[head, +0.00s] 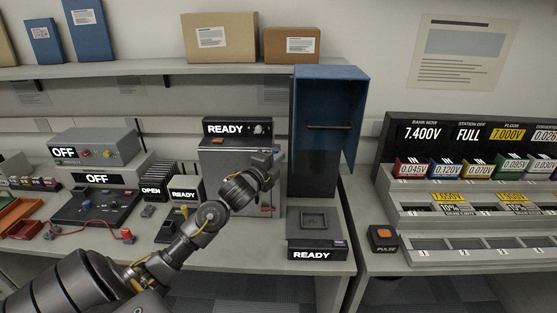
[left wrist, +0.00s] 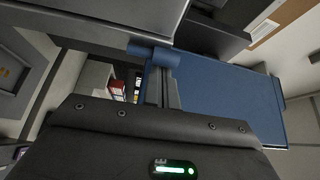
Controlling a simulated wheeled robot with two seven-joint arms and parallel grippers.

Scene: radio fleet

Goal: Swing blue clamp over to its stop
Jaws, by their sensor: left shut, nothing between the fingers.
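The blue clamp appears as a small blue piece (head: 279,153) at the right side of the grey READY machine (head: 226,128), mostly hidden by my gripper. In the left wrist view a rounded blue part (left wrist: 154,54), likely the same clamp, sits just beyond my fingertips. My left gripper (head: 272,165) is shut and empty, at the right side of the machine; its fingers also show in the left wrist view (left wrist: 161,85). They overlap the blue part there, and I cannot tell whether they touch it. The clamp's stop cannot be made out. My right gripper is not in view.
A tall blue hood (head: 352,112) with a dark bar stands just right of my gripper. A small READY unit (head: 315,254) stands below it. A shelf with boxes (head: 219,38) runs above. A console with a red wire (head: 95,210) lies left of my arm.

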